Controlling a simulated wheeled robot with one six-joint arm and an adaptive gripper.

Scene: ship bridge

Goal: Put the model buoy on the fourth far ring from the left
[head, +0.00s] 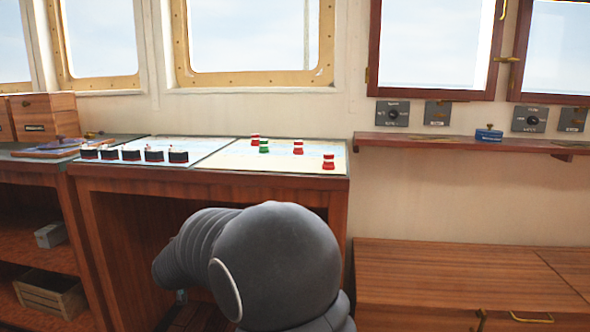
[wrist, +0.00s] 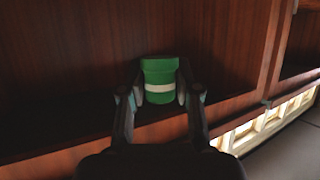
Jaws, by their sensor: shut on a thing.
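A green model buoy with a white band (wrist: 159,80) is held between the two fingers of my gripper (wrist: 161,97) in the wrist view. The fingers are shut on its sides, with dark wood behind it. In the head view my grey arm fills the lower middle, in front of the chart table (head: 213,173), and the held buoy cannot be made out. On the right chart (head: 232,159) stand red-and-white buoys (head: 298,147) and another green buoy (head: 264,146). I cannot make out the rings at this size.
Several dark model ships (head: 131,154) stand in a row on the left chart. A wooden shelf (head: 430,144) with a blue object (head: 489,134) is on the right wall. A wooden cabinet (head: 450,280) stands at lower right. An open crate (head: 48,293) sits low left.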

